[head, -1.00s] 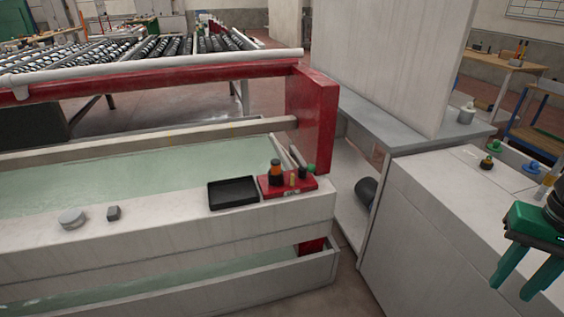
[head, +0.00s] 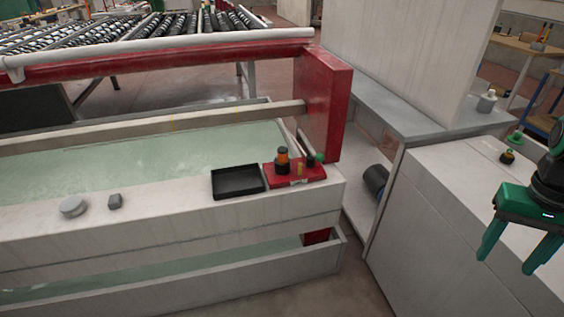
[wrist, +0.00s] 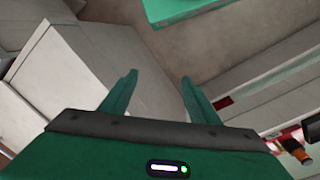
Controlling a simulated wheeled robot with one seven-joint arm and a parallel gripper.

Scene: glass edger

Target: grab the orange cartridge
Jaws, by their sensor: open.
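The orange cartridge (head: 282,155), black with an orange band, stands upright in a red holder (head: 298,174) on the ledge of the white trough. It also shows at the lower right of the wrist view (wrist: 294,146). My green gripper (head: 508,265) is at the right of the head view, in front of the white cabinet and well to the right of the cartridge. In the wrist view its two fingers (wrist: 153,92) are apart with nothing between them.
A black tray (head: 238,194) sits left of the red holder, and a dark item and a green-topped item stand in the holder beside the cartridge. A red post (head: 331,105) rises behind. The white cabinet (head: 440,190) stands to the right across a gap.

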